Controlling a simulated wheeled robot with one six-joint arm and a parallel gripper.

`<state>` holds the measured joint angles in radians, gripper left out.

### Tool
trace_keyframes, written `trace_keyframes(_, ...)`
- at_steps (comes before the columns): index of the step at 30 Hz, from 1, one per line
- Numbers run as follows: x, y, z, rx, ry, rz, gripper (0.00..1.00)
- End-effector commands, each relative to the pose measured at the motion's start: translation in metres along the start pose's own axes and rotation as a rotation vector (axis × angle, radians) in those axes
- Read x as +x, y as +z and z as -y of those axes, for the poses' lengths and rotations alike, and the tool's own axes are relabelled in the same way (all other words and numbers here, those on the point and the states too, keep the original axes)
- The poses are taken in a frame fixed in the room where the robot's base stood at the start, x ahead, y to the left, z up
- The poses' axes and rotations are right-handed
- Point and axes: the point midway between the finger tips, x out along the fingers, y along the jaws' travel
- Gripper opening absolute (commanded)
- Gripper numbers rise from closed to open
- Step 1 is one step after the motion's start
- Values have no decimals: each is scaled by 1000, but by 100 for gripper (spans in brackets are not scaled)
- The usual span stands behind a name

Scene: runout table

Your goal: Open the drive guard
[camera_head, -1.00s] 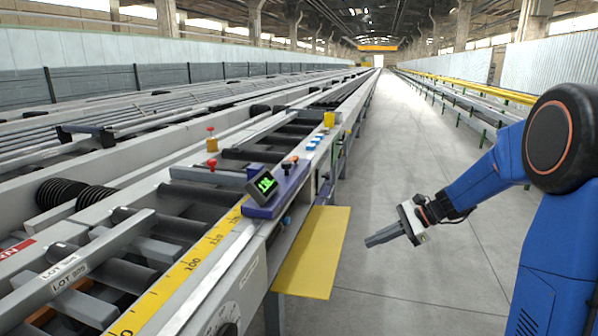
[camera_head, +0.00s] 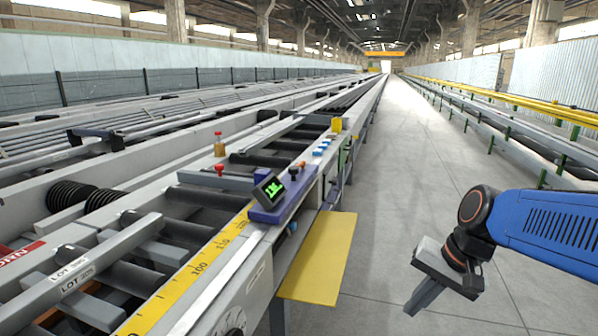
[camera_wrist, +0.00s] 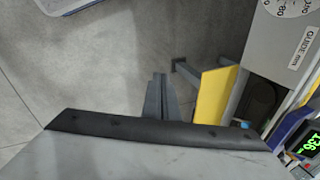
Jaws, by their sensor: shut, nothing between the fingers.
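The drive guard looks to be the yellow panel (camera_head: 318,258) on the aisle side of the runout table (camera_head: 262,282), below the table edge. It stands out at a slant, and a dark space shows beside it in the wrist view, where the yellow panel (camera_wrist: 213,98) is right of my fingers. My gripper (camera_head: 412,308) is shut and empty over the aisle floor, to the right of the panel and apart from it. The closed fingers also show in the wrist view (camera_wrist: 160,82). I cannot make out a handle or latch on the panel.
A purple control box (camera_head: 285,198) with a green-lit display sits on the table edge above the panel. A yellow ruler strip (camera_head: 190,280) runs along the table. The aisle floor (camera_head: 415,150) is clear. Yellow rails (camera_head: 500,95) run along the right side.

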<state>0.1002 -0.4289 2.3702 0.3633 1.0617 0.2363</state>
Motion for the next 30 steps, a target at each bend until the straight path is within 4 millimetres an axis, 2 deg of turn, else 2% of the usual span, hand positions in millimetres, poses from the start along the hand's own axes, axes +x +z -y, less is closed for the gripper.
trace_keyframes(3,-7,20,-17,-121,44,-64,0)
trace_keyframes(9,-17,45,-48,-321,126,-167,0)
trace_keyframes(15,-23,60,-73,-478,198,-248,0)
trace_keyframes(19,-25,65,-81,-533,224,-277,0)
trace_keyframes(20,-25,65,-82,-540,228,-281,7)
trace_keyframes(21,-25,65,-84,-547,233,-286,17)
trace_keyframes(25,-24,50,-82,-533,245,-313,17)
trace_keyframes(29,-21,11,-77,-485,260,-383,17)
trace_keyframes(30,-20,-4,-74,-467,263,-411,17)
